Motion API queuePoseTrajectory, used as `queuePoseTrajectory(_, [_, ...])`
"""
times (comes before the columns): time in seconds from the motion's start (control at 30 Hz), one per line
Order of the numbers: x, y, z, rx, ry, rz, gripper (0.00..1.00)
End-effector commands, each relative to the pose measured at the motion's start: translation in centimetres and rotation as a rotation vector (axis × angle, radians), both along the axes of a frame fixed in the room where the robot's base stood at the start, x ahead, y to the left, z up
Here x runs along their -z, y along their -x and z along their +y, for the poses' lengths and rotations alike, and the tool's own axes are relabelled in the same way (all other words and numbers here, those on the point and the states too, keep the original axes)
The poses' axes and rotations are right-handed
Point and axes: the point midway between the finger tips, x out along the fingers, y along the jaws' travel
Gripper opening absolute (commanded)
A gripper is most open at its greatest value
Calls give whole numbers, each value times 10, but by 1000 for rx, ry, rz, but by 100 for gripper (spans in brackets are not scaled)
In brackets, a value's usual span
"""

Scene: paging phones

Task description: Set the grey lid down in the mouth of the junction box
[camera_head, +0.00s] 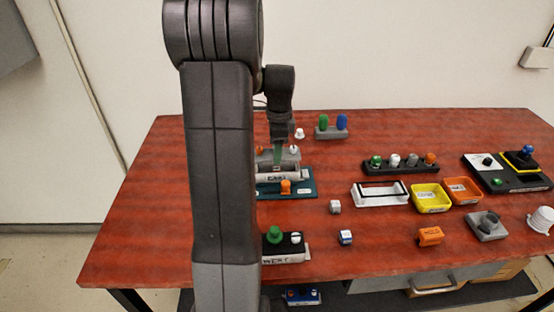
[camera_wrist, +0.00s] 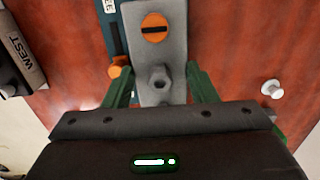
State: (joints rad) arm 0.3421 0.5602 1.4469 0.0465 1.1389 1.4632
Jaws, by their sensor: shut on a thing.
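My gripper (camera_head: 278,154) is in the middle left of the head view, pointing down. In the wrist view its two green fingers (camera_wrist: 160,88) are shut on the grey lid (camera_wrist: 148,55), one on each side. The lid has a slotted orange disc and a grey knob. In the head view the lid (camera_head: 264,160) lies over the labelled grey junction box (camera_head: 292,174) on a teal base (camera_head: 306,190) with an orange knob. My arm hides the left part of these. I cannot tell whether the lid touches the box or hovers above it.
A box marked WEST (camera_head: 290,254) stands nearer. A white knob (camera_head: 299,133) and a holder with green and blue pegs (camera_head: 331,132) stand behind. A white tray (camera_head: 380,199), yellow bin (camera_head: 431,206) and orange bin (camera_head: 463,196) stand to the right. Small cubes lie in front.

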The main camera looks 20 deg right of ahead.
Motion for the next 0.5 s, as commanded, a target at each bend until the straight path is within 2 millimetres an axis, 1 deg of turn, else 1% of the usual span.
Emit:
queuePoseTrajectory(0.17, [15,1,0,0,-1,2,23])
queuePoseTrajectory(0.33, [38,1,0,0,-1,2,23])
queuePoseTrajectory(0.5, [40,0,0,-1,1,-2,23])
